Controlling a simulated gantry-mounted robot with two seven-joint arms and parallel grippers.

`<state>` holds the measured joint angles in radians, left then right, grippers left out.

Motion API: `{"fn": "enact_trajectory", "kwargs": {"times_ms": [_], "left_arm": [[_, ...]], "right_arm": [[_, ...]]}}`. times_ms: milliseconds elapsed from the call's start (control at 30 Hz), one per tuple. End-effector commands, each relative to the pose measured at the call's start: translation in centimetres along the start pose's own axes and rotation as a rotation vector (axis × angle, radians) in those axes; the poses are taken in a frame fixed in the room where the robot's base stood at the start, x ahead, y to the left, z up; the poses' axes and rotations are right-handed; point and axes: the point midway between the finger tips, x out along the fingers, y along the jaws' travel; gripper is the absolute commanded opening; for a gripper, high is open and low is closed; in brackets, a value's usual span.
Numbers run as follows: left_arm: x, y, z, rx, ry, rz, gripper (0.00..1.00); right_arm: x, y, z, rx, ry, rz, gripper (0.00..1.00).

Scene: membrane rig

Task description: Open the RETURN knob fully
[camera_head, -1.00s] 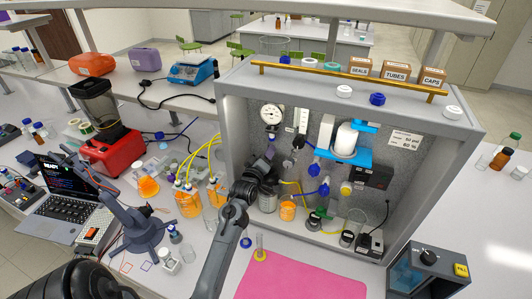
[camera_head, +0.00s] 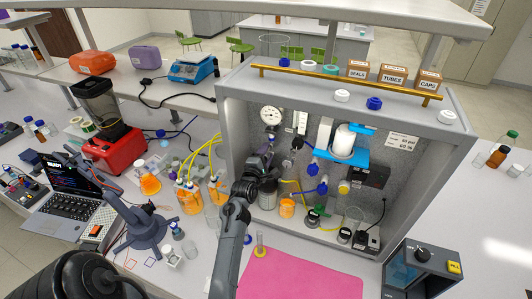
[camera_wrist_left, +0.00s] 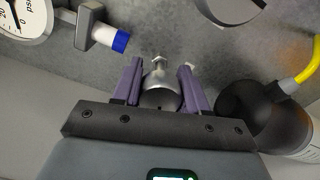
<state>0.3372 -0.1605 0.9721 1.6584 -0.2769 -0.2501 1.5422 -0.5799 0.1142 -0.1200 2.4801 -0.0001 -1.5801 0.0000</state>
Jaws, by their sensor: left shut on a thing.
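My left gripper (camera_head: 268,143) reaches into the grey rig cabinet, at its back panel just below the round pressure gauge (camera_head: 271,117). In the left wrist view its two purple fingers (camera_wrist_left: 161,82) are closed on the sides of a round silver-grey metal knob (camera_wrist_left: 160,98). A thin metal stem shows beyond the knob, towards the panel. No RETURN label can be read, and the gripper covers the knob in the head view. My right gripper is not in view.
A blue-tipped fitting (camera_wrist_left: 120,41) sits close to the fingers, by the gauge. A dark bottle (camera_wrist_left: 262,115) with a yellow tube is on the other side. A blue filter holder (camera_head: 345,150) stands further right. A pink mat (camera_head: 300,275) lies in front.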

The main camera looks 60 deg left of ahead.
Motion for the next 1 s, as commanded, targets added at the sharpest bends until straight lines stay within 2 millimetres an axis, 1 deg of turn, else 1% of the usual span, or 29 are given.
{"fn": "enact_trajectory", "kwargs": {"times_ms": [700,1000], "left_arm": [[0.0,0.2,0.1,-0.682,0.0,-0.001,0.12],[0.0,0.2,0.1,-0.934,0.0,-0.002,0.12]], "right_arm": [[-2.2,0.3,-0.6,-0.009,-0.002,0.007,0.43],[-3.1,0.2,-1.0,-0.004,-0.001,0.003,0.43]]}}
